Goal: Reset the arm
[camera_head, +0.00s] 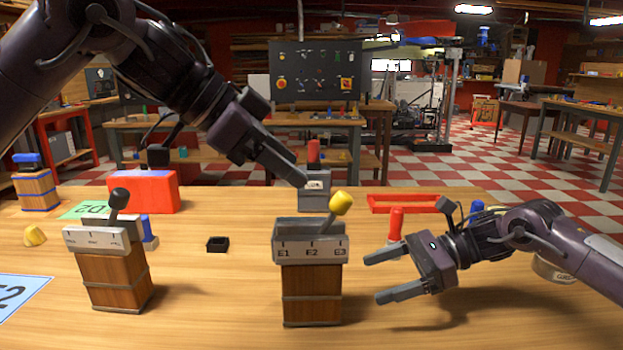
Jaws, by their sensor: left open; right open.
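My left arm reaches in from the upper left. My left gripper (297,180) is in the air above the table, just behind and above the yellow-knobbed lever; I cannot tell from this view whether it touches anything. My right gripper (369,277) is open and empty, low over the table on the right, its fingers pointing left.
Another lever box (113,280) with a black knob stands at left. A red box (143,191), a small black tray (217,244), a red tray (405,209) and a red cylinder (396,223) are on the wooden table.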

